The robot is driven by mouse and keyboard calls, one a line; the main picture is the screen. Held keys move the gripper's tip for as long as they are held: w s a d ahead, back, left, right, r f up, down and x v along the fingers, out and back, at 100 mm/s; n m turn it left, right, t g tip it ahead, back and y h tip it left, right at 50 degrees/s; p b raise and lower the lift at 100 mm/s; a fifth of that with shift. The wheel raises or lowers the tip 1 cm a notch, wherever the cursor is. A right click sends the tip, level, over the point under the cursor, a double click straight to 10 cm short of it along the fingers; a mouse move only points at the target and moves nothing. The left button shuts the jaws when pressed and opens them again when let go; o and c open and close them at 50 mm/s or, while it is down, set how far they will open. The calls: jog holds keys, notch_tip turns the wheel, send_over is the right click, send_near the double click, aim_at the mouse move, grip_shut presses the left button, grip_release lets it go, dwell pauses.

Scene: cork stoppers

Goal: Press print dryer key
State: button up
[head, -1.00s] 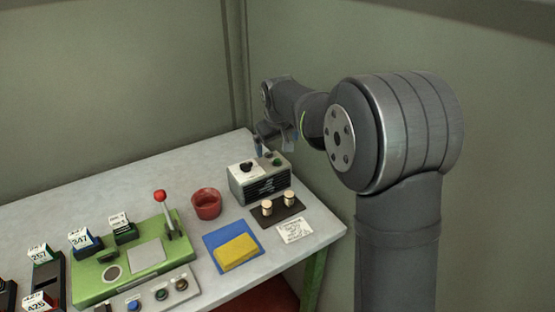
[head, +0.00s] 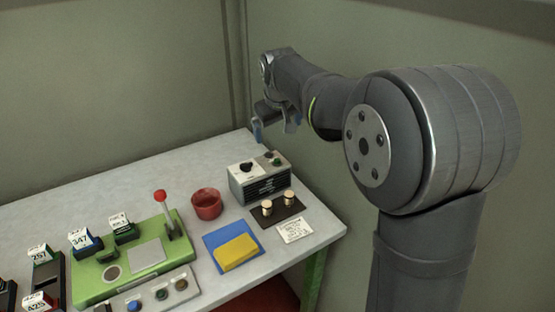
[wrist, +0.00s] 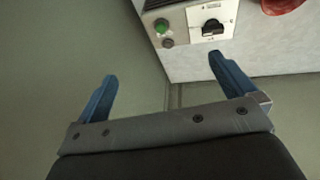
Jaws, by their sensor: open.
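The print dryer seems to be the grey box (head: 262,187) at the table's back right in the head view, with a dark vented front and a black knob on its top. The wrist view shows its white plate with the black rotary knob (wrist: 212,27), a green round key (wrist: 161,25) and a dark grey key (wrist: 168,43) beside it. My gripper (head: 274,132) is open and empty, raised above and behind the box. In the wrist view its two blue fingers (wrist: 165,72) are spread wide, apart from the box.
Two cork stoppers stand on a dark tray (head: 290,212) before the box. A red cup (head: 206,204), a yellow sponge (head: 236,250) on a blue mat and a green press (head: 90,279) with a red-knobbed lever stand to the left. Walls are close behind.

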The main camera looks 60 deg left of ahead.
jog(key=v, duration=0.2)
jog(key=shift+d+r, duration=0.1)
jog(key=shift+r, duration=0.15)
jog(key=shift+c, duration=0.2)
